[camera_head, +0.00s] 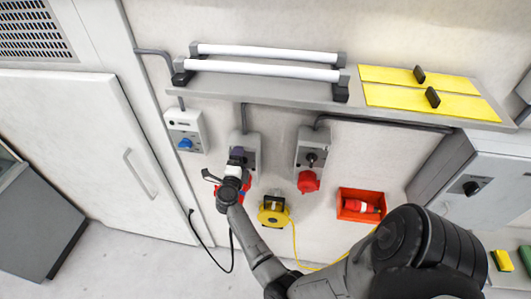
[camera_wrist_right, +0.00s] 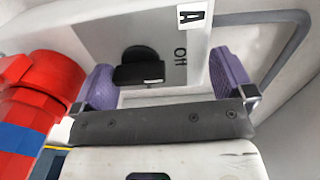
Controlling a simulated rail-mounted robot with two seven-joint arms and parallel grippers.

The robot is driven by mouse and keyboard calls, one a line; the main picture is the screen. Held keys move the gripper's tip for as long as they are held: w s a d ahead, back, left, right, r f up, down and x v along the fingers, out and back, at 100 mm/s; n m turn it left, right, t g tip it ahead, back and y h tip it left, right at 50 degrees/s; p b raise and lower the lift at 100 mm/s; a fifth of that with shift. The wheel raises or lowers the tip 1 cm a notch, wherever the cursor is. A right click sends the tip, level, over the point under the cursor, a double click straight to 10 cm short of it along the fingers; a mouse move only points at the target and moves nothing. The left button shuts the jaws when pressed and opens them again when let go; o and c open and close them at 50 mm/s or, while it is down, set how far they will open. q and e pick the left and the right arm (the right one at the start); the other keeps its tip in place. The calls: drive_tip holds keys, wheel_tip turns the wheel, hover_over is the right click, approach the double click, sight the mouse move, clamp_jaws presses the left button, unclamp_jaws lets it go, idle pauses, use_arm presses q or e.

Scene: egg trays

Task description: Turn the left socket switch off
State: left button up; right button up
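The left grey socket box (camera_head: 253,146) is on the wall, partly covered by my right gripper (camera_head: 238,155). In the right wrist view its grey face (camera_wrist_right: 98,30) carries a black switch knob (camera_wrist_right: 138,67) and printed letters. My right gripper (camera_wrist_right: 167,80) is open, its two purple finger pads apart, with the knob showing between and beyond them. I cannot tell whether the pads touch it. A red plug (camera_wrist_right: 40,95) with a blue band is close beside the left pad. My left gripper is not in view.
A right socket box (camera_head: 311,146) has a red plug (camera_head: 308,182). A box with a blue socket (camera_head: 184,144) is to the left. A yellow cable reel (camera_head: 273,212) and a red bin (camera_head: 361,206) are lower. A shelf (camera_head: 265,91) with lamps overhangs the sockets.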

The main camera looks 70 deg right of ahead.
drive_tip(key=s+d+r, duration=0.2)
drive_tip(key=s+r, duration=0.7)
drive_tip(key=s, duration=0.2)
drive_tip(key=shift+d+p, duration=0.15)
drive_tip(key=shift+p, duration=0.15)
drive_tip(key=shift+s, duration=0.1)
